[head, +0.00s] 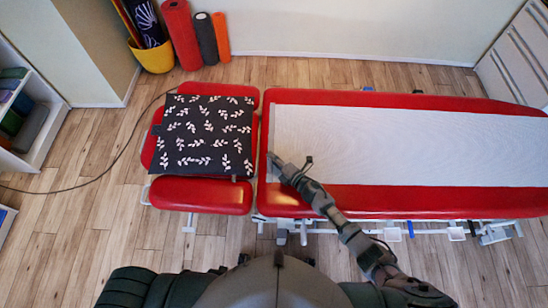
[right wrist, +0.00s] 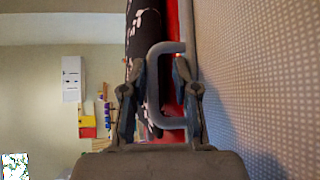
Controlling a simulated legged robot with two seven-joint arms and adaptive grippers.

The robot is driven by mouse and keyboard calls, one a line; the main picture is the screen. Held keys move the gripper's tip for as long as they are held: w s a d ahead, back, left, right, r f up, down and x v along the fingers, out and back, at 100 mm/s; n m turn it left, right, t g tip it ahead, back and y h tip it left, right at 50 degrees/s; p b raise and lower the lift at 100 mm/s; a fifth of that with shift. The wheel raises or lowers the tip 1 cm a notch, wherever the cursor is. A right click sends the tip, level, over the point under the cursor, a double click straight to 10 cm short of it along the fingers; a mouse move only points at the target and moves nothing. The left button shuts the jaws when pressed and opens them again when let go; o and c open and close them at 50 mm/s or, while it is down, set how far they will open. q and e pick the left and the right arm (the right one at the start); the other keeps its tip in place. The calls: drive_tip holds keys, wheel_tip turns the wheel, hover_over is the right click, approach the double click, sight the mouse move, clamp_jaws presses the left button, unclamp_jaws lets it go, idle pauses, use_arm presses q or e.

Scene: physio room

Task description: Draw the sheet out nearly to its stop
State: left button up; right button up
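The white textured sheet (head: 400,140) lies flat along the long red section of the couch. Its left end, with a grey edge strip, is close to the gap before the head section. It fills the right side of the right wrist view (right wrist: 255,80). A grey C-shaped handle (right wrist: 154,95) stands at that edge. My right gripper (head: 279,164) is at the sheet's left edge. In the right wrist view its fingers (right wrist: 160,75) are spread either side of the handle's bar, with space between them; contact is unclear. My left gripper is out of view.
The red couch (head: 400,200) has a separate head section (head: 200,195) bearing a dark leaf-patterned cushion (head: 205,130). A yellow basket (head: 155,58) and rolled mats (head: 182,35) stand behind. Shelves (head: 45,125) are at left. A cable (head: 100,178) lies on the floor.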

drive_tip(key=shift+d+f, duration=0.1)
drive_tip(key=shift+d, duration=0.35)
drive_tip(key=shift+w+d+r, duration=0.1)
drive_tip(key=shift+d+r, duration=0.1)
drive_tip(key=shift+d, duration=0.05)
drive_tip(key=shift+a, duration=0.4)
drive_tip(key=shift+r, duration=0.1)
drive_tip(key=v, duration=1.1)
drive_tip(key=shift+d, duration=0.3)
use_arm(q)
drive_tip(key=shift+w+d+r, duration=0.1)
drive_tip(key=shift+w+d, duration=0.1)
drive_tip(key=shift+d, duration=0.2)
use_arm(e)
drive_tip(key=shift+s, duration=0.3)
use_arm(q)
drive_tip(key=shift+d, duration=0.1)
use_arm(e)
drive_tip(key=shift+d, duration=0.1)
